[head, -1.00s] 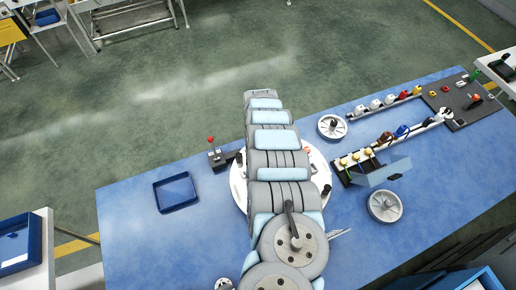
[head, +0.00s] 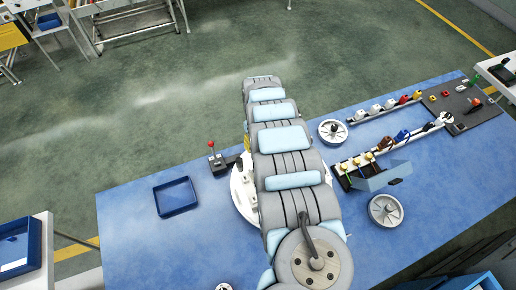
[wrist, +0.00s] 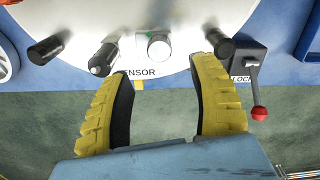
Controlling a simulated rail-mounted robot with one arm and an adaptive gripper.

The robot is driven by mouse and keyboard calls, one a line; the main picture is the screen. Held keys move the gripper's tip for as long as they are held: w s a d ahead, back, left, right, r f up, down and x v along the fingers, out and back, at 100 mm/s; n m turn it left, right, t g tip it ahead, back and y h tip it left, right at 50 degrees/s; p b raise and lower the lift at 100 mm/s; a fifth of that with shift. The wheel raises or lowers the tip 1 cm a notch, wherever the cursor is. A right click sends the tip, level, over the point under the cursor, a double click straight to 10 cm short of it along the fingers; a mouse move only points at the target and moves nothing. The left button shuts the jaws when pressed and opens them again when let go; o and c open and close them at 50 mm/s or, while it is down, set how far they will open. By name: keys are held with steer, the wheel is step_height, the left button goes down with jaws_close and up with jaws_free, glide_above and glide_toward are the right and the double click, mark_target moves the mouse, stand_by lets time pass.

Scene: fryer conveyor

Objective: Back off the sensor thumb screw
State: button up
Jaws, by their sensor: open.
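In the wrist view a pale round plate carries the label SENSOR, its first letter hidden by my left finger. A silver knob with a white round face (wrist: 159,48) stands just above the label and looks like the sensor thumb screw. A dark post with a pale end (wrist: 103,60) stands left of it. My gripper (wrist: 164,70) is open and empty, its yellow ribbed fingers on either side of the label, below the knob and apart from it. In the head view my arm hides the gripper and most of the round plate (head: 240,193).
A red-ball lever (wrist: 258,112) labelled LOCK stands close right of my right finger; it also shows in the head view (head: 211,147). Another dark post (wrist: 45,50) is at left. A blue tray (head: 176,197), handwheels (head: 385,210) and a connector rack (head: 368,158) stand on the blue table.

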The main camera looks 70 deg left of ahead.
steer(key=shift+r, duration=2.55)
